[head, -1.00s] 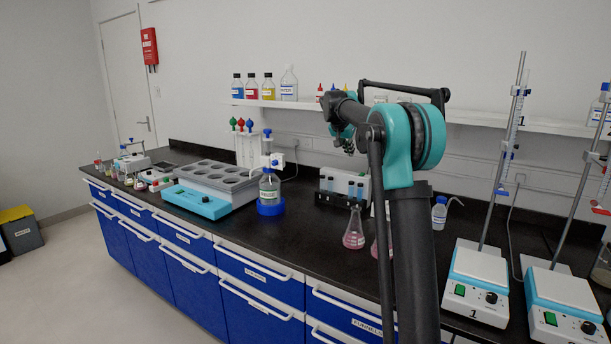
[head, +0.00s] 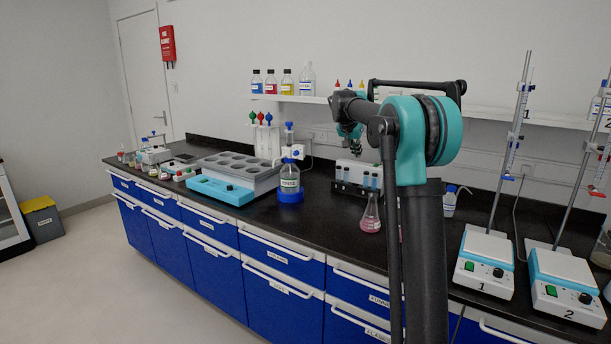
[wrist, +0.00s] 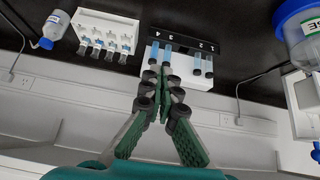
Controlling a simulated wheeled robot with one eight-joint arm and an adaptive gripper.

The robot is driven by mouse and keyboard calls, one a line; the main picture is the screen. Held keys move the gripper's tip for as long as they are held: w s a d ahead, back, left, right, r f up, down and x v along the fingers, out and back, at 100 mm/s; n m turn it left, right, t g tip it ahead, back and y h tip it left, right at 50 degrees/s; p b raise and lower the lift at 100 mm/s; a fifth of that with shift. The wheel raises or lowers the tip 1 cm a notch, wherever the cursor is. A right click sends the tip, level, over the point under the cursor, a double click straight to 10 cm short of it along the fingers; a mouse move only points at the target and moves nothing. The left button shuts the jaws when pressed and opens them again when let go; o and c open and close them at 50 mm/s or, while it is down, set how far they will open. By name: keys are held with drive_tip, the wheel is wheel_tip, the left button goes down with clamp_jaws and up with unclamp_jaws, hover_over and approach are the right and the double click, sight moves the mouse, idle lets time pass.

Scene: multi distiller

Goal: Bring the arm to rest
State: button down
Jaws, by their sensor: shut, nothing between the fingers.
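My arm is folded up in front of the bench in the head view, its teal elbow at the right of centre. My gripper (head: 355,147) hangs at the arm's far end, small and partly dark against the wall, below the shelf. In the wrist view my gripper (wrist: 164,82) has its green-and-black fingers drawn together, with nothing held between them. In the wrist view, a rack (wrist: 181,70) with several blue tubes shows behind the fingertips. It also stands on the bench in the head view (head: 346,188), below the gripper. The gripper looks clear of it.
A pink conical flask (head: 370,215) stands on the bench beside my arm. A heating bath (head: 215,188) and a bottle in a blue stand (head: 290,185) are to the left. Two stirrers (head: 484,265) with burette stands are at right. The floor (head: 110,290) at left is clear.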

drive_tip(key=s+f+n+y, duration=0.1)
drive_tip(key=s+f+n, duration=0.1)
drive_tip(key=s+f, duration=0.8)
drive_tip(key=s+f+n+g+y, duration=0.1)
drive_tip(key=s+f, duration=0.9)
drive_tip(key=s, duration=1.4)
drive_tip(key=s+f+n+g+y, duration=0.1)
drive_tip(key=s+f+n+y, duration=0.1)
drive_tip(key=s+f, duration=0.9)
drive_tip(key=s+n, duration=0.1)
drive_tip(key=s, duration=0.6)
drive_tip(key=shift+a, duration=0.35)
